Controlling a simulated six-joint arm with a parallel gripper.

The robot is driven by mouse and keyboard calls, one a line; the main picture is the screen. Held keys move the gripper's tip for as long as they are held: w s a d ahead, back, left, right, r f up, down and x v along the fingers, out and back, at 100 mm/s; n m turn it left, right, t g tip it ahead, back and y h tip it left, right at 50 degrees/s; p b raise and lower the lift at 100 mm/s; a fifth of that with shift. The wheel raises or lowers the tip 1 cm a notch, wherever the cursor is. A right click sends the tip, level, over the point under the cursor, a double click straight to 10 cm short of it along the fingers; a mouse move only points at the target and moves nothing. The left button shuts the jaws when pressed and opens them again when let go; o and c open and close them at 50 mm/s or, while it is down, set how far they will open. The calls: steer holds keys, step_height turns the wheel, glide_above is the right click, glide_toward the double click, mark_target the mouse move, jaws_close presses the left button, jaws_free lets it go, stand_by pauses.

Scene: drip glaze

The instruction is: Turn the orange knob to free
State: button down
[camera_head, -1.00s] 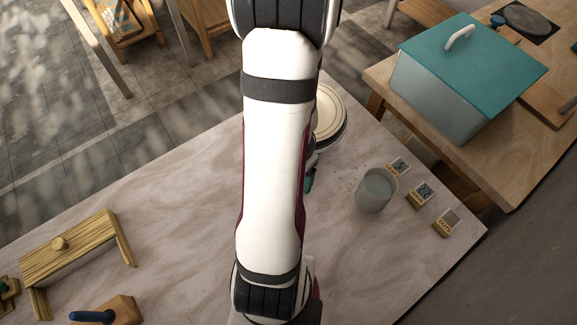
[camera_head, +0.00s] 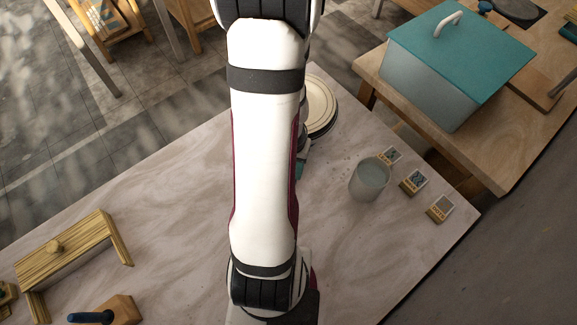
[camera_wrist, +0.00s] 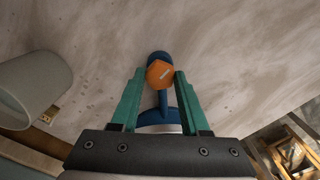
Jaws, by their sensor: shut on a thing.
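The orange knob (camera_wrist: 160,74) is hexagonal, with a pale mark on its face, and shows in the wrist view. It sits on a blue fitting (camera_wrist: 163,106) that runs back between the fingers. My gripper (camera_wrist: 158,79) has its green fingers on both sides of the knob, shut on it. In the head view my arm hides the knob; only a bit of green finger shows beside the arm. The mark is too small to read.
A grey cup (camera_head: 369,180) stands right of my arm, and shows at left in the wrist view (camera_wrist: 32,88). Small labelled blocks (camera_head: 414,181) line the table's right edge. A stacked plate (camera_head: 321,108) lies behind.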

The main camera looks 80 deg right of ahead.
steer(key=shift+c, duration=2)
jaws_free()
step_height(320, 180, up, 16)
steer(key=shift+f, duration=0.1)
